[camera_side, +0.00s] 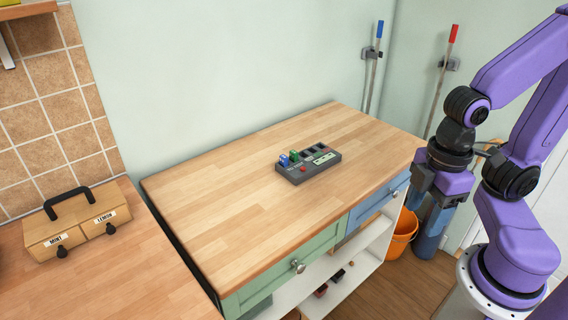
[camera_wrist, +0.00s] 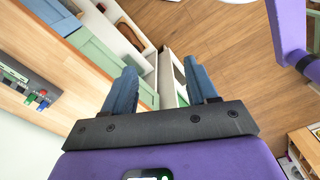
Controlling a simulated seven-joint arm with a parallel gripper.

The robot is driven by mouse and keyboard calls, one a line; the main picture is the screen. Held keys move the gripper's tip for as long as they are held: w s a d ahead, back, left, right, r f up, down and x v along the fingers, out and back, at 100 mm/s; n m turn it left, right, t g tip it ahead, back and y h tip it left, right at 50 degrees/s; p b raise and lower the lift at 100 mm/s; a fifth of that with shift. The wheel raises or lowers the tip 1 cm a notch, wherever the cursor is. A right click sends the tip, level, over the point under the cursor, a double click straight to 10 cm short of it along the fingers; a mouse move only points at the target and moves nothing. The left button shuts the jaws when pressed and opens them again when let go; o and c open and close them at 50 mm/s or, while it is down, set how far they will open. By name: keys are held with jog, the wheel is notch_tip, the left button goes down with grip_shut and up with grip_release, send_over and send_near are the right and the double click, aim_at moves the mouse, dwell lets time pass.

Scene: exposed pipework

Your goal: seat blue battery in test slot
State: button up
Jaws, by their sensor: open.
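The blue battery (camera_side: 284,160) stands at the left end of a dark grey tester block (camera_side: 296,178) on the wooden worktop. A green battery (camera_side: 293,155) stands beside it. Dark recesses (camera_side: 308,151) lie to their right on the block; which one is the test slot I cannot tell. In the wrist view the block (camera_wrist: 14,84) shows at the left edge with small blue, green and red parts. My gripper (camera_wrist: 161,68) is open and empty, with blue fingers apart. In the side view my gripper (camera_side: 425,218) hangs beyond the worktop's right end, well away from the block.
The worktop (camera_side: 220,210) around the block is clear. Drawers (camera_side: 290,262) and white shelves lie below it. An orange bucket (camera_side: 402,235) stands on the floor near my gripper. A wooden box (camera_side: 77,222) labelled MINT and LEMON sits on the left counter.

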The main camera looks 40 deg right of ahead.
jog(key=w+a+r+n+h, duration=0.1)
jog(key=w+a+r, duration=0.25)
jog(key=w, duration=0.85)
jog(key=w+a+r+n, duration=0.2)
jog(key=w+a, duration=0.2)
jog(key=w, duration=0.8)
jog(key=n+h, duration=0.1)
jog(key=n, duration=0.1)
send_over(284, 156)
jog(key=a, duration=0.2)
notch_tip(284, 156, down, 3)
jog(key=f, duration=0.5)
jog(key=d+f, duration=0.1)
jog(key=f, duration=1)
jog(key=shift+d+f, duration=0.35)
grip_shut()
